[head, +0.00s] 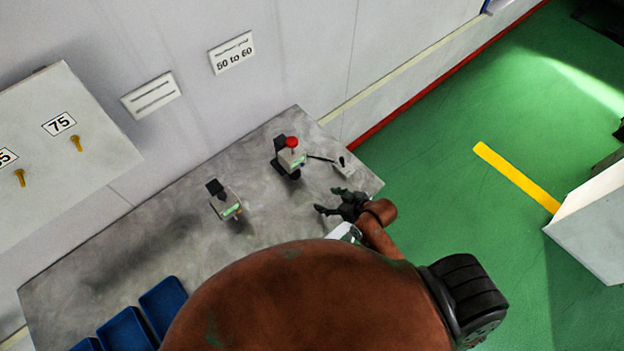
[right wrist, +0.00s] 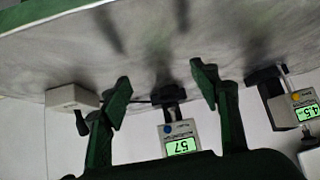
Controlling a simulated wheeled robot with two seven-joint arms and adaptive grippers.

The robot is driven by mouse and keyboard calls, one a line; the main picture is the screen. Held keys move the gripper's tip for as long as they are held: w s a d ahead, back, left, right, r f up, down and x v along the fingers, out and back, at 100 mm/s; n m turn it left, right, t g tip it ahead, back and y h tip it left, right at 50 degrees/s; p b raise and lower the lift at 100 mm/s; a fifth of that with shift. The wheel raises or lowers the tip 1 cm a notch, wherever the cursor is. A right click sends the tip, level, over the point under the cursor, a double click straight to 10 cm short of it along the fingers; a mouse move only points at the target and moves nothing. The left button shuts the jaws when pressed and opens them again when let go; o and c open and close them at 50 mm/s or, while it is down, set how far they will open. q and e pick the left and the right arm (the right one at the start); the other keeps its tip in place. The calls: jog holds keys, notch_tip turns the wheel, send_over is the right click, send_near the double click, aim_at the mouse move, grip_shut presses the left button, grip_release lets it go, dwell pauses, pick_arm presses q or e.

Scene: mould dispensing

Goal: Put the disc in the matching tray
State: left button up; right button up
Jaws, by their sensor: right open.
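I cannot make out the disc for certain in either view. A round red piece (head: 292,142) sits on top of the far measuring device (head: 291,158) on the grey table; I cannot tell whether it is a disc or a knob. Blue trays (head: 163,301) stand at the table's lower left, partly cut off. My right gripper (head: 327,201) is open and empty over the table's right end, nearer than that device. In the right wrist view, a device reading 57 (right wrist: 180,137) shows between its spread fingers (right wrist: 163,88). My left gripper is not in view.
A second device (head: 227,204) stands left on the table (head: 130,240); a device reading 45 (right wrist: 295,107) shows in the wrist view. A wall sign (head: 232,53) reads 50 to 60. The table's middle left is clear.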

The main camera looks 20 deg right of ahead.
aim_at(296, 174)
jog(key=w+a, duration=0.1)
jog(key=w, duration=0.1)
jog(key=w+a+t+y, duration=0.1)
jog(key=w, duration=0.2)
jog(key=w+r+n+t+y, duration=0.1)
jog(key=w, duration=0.2)
jog(key=shift+w+a+r, duration=0.1)
jog(key=shift+w+a, duration=0.1)
jog(key=shift+a, duration=0.2)
jog(key=shift+w+r+t, duration=0.15)
jog(key=shift+w+t, duration=0.1)
jog(key=shift+t, duration=0.05)
jog(key=shift+a, duration=0.1)
jog(key=shift+x, duration=3.9)
jog(key=shift+a, duration=0.1)
jog(key=shift+c, duration=0.7)
jog(key=c, duration=1.1)
jog(key=shift+s+p, duration=0.15)
jog(key=shift+p, duration=0.15)
